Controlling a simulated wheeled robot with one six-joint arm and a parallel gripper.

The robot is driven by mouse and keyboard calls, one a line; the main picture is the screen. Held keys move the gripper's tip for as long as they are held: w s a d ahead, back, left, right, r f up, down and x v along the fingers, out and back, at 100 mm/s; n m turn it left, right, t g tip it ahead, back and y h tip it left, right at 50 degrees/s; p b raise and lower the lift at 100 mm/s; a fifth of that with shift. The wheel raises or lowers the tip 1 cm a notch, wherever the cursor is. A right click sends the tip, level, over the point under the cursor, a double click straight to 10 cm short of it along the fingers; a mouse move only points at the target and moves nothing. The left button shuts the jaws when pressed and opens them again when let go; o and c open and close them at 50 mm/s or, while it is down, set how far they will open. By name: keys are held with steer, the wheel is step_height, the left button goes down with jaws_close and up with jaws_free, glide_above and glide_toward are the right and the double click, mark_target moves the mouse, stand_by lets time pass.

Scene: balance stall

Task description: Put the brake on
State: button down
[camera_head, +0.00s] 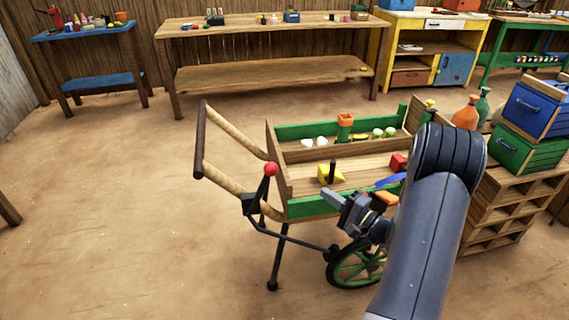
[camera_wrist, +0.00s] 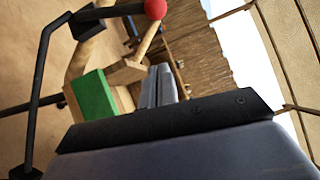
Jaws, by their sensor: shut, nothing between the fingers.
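A wooden handcart (camera_head: 305,206) with green side boards stands in the middle of the head view. A black lever with a red ball knob (camera_head: 271,169) rises from a dark bracket (camera_head: 250,204) near its handles. The knob also shows at the top of the wrist view (camera_wrist: 155,9), with the black lever (camera_wrist: 105,11) running left from it. My gripper (camera_head: 334,198) is shut and empty, to the right of the knob and apart from it, by the cart's near green side. Its closed fingers (camera_wrist: 158,86) show in the wrist view. My arm hides part of the cart's right end.
A green-spoked wheel (camera_head: 357,264) and a black support leg (camera_head: 277,262) are under the cart. Small goods lie in its tray. Crates (camera_head: 515,150) and bottles stand at right, benches (camera_head: 270,78) at the back. Floor at left is clear.

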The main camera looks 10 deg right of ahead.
mark_target(269, 168)
steer(key=s+a+r+x, duration=0.1)
steer(key=a+x, duration=0.1)
steer(key=x, duration=1)
steer(key=shift+a+b, duration=0.35)
steer(key=shift+b, duration=0.05)
steer(key=a+r+n+p, duration=0.1)
steer(key=a, duration=0.1)
steer(key=a+r+n+g+p, duration=0.1)
steer(key=p, duration=0.1)
steer(key=a+r+p, duration=0.1)
steer(key=a+p, duration=0.1)
steer(key=shift+a+r+n+g+h, duration=0.3)
steer(key=shift+a+n+g+h, duration=0.05)
steer(key=shift+n+g+h, duration=0.05)
steer(key=a+n+g+h+p, duration=0.1)
steer(key=a+n+h+p, duration=0.1)
steer(key=a, duration=0.6)
steer(key=shift+a+n+g+h, duration=0.3)
steer(key=shift+n+h, duration=0.2)
steer(key=shift+n, duration=0.3)
